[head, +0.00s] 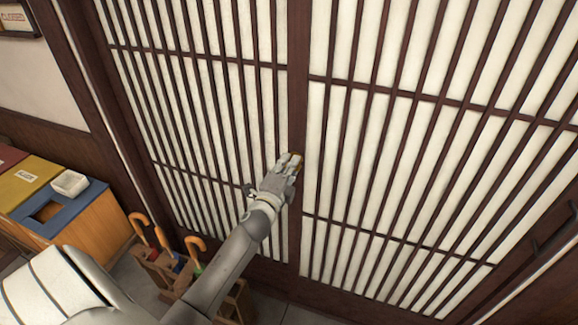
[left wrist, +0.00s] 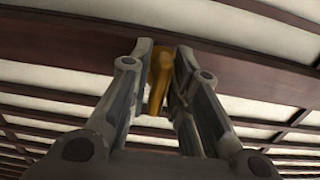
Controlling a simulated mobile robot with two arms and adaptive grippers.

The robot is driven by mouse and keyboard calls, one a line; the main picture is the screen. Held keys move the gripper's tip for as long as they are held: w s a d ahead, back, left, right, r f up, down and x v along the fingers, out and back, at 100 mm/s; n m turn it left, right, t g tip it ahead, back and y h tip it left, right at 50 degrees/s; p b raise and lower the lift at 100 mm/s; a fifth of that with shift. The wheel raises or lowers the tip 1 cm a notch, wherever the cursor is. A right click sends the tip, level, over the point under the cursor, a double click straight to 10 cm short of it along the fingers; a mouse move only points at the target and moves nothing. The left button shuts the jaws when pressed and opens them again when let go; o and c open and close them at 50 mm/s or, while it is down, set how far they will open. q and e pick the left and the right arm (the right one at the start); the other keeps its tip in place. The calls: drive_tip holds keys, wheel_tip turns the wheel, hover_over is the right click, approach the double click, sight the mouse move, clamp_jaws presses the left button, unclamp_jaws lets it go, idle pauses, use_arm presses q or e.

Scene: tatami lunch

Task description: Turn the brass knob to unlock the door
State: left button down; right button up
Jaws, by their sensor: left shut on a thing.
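The door (head: 400,160) is a pair of slatted dark-wood and white-paper panels meeting at a central dark post. My left gripper (head: 292,163) reaches up to that post in the head view and covers most of the brass knob (head: 298,158). In the left wrist view the knob (left wrist: 160,75) is a golden upright piece between the two fingers of my left gripper (left wrist: 164,68). The fingers are shut on it. The door panels look closed. My right gripper is in neither view.
An umbrella stand (head: 165,268) with several orange-handled umbrellas stands below my left arm. At the left, sorting bins (head: 75,215) with coloured tops carry a small white dish (head: 70,183). A sign (head: 14,17) hangs at the top left.

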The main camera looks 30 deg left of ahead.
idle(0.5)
use_arm(q)
drive_tip(key=c, duration=1.5)
unclamp_jaws()
drive_tip(key=shift+s, duration=0.1)
drive_tip(key=v, duration=1.2)
